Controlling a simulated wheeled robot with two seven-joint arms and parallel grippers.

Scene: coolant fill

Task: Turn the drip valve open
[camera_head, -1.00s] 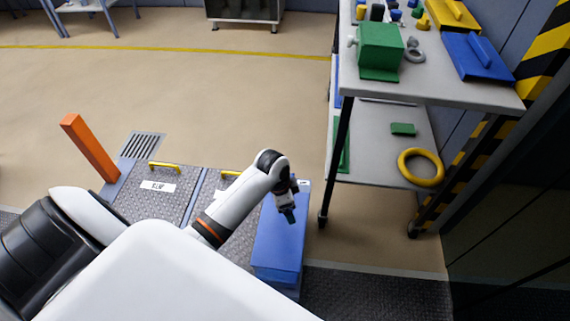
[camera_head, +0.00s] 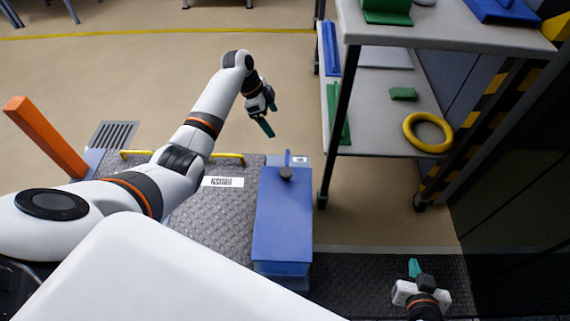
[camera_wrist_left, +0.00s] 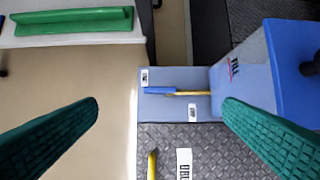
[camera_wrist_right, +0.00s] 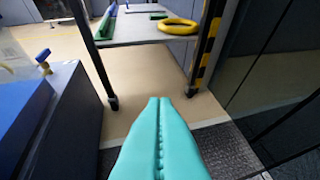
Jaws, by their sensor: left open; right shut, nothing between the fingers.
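A blue tank (camera_head: 284,215) with a black cap (camera_head: 286,174) stands at the lower middle in the head view. The left wrist view shows a blue lever handle (camera_wrist_left: 160,90) on a yellow rod beside the tank, which looks like the drip valve; the handle also shows as a small blue upright piece (camera_head: 287,157) at the tank's far end. My left gripper (camera_head: 265,128) is open and empty, in the air beyond that end, apart from the handle. My right gripper (camera_head: 413,268) is shut and empty, right of the tank, over the dark mat.
A shelf cart (camera_head: 345,165) with a yellow ring (camera_head: 428,132) stands beyond and right of the tank. An orange post (camera_head: 45,138) and yellow floor handles (camera_head: 228,157) are at the left.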

